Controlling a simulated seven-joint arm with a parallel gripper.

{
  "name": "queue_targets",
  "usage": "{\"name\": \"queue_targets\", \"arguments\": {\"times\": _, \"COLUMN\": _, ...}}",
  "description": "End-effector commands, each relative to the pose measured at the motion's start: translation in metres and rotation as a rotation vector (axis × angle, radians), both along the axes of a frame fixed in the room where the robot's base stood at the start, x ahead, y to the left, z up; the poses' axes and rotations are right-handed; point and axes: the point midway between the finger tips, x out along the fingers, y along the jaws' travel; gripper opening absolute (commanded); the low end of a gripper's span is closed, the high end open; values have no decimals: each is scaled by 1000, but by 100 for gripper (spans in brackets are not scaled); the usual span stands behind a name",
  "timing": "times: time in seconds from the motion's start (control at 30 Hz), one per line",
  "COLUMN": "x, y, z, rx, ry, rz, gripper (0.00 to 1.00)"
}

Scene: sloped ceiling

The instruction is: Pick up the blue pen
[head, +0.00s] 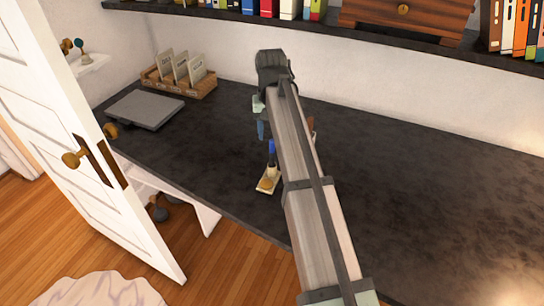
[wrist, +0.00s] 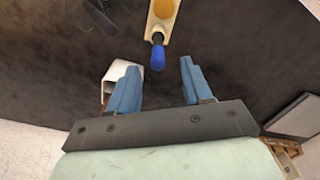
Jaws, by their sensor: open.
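A short blue-ended object, which looks like the blue pen (wrist: 157,57), shows in the wrist view just beyond the gap between my fingertips. Its dark lower part meets a beige block (wrist: 166,28) with a yellow-orange round patch; I cannot tell if they are joined. In the head view the blue end (head: 271,147) stands out over the dark desk, with the beige block (head: 264,187) nearer the front edge. My gripper (wrist: 158,66) is open and empty, its two blue fingers apart. In the head view my gripper (head: 261,130) is partly hidden by my arm, close to the blue end.
The dark desk (head: 420,180) is clear on the right. A grey closed laptop (head: 145,109) and a wooden organizer (head: 178,87) with cards are at left. A white box-like thing (wrist: 117,72) is partly behind my left finger. A black object (wrist: 100,15) lies nearby. A white door (head: 95,130) stands open.

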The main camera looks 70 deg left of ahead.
Motion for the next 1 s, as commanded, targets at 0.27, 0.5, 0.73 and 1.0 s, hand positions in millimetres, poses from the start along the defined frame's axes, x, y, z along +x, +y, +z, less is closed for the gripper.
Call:
{"name": "queue_targets", "arguments": {"times": 0.27, "x": 0, "y": 0, "z": -38, "rx": 0, "ry": 0, "rz": -1, "gripper": 50}}
{"name": "queue_targets", "arguments": {"times": 0.5, "x": 2, "y": 0, "z": -51, "rx": -1, "ry": 0, "rz": -1, "gripper": 50}}
{"name": "queue_targets", "arguments": {"times": 0.73, "x": 4, "y": 0, "z": -81, "rx": -1, "ry": 0, "rz": 0, "gripper": 50}}
{"name": "queue_targets", "arguments": {"times": 1.0, "x": 4, "y": 1, "z": -92, "rx": 0, "ry": 0, "rz": -1, "gripper": 50}}
